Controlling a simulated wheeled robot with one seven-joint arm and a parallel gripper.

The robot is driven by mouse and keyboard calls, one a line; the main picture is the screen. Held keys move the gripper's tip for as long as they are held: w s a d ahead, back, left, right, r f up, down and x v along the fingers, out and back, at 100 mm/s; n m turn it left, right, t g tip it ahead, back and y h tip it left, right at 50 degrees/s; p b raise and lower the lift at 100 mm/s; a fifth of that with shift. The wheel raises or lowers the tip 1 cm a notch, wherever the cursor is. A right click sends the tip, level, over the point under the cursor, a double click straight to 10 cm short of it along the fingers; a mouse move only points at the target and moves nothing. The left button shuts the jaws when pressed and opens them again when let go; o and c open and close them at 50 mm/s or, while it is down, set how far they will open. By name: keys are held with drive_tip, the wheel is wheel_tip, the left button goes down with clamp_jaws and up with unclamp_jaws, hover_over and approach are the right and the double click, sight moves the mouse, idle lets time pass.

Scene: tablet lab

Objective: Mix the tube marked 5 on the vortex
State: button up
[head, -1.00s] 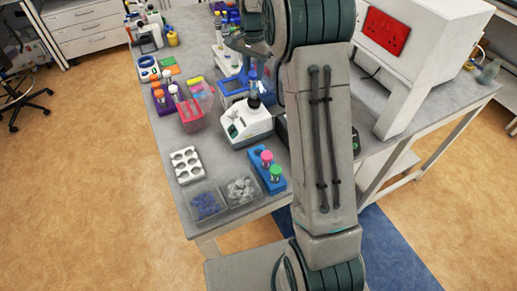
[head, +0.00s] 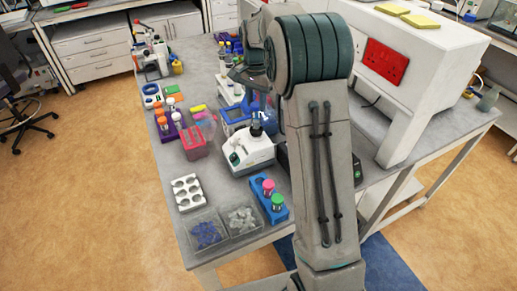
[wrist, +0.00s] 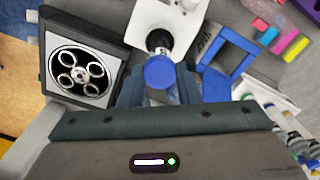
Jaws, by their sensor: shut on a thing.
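The vortex mixer (head: 248,154) is a white machine with a dark cup on top, standing on the bench left of my arm. In the wrist view its white body (wrist: 172,14) is at the top, with the black cup (wrist: 158,41) just beyond the tube. My gripper (wrist: 160,88) is shut on a blue-capped tube (wrist: 159,72), whose cap faces the camera. The tube is at or just over the cup; whether it touches is unclear. No number can be read on it. In the head view my arm hides most of the gripper.
A blue rack (head: 283,212) holds pink- and green-capped tubes. Near it are a white rack (head: 187,193) and two clear bins (head: 207,232). A pink rack (head: 195,146) stands left of the mixer. A centrifuge with a round rotor (wrist: 79,72) is left in the wrist view.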

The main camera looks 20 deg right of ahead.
drive_tip(key=shift+f, duration=0.2)
drive_tip(key=shift+f+b, duration=0.55)
drive_tip(key=shift+f, duration=0.1)
drive_tip(key=shift+f+b, duration=0.3)
drive_tip(key=shift+f, duration=0.2)
idle(2.3)
drive_tip(key=shift+r, duration=0.1)
idle(1.8)
drive_tip(key=shift+r+p, duration=1.1)
drive_tip(key=shift+r, duration=0.3)
drive_tip(key=shift+c, duration=0.4)
drive_tip(key=shift+r, duration=1.05)
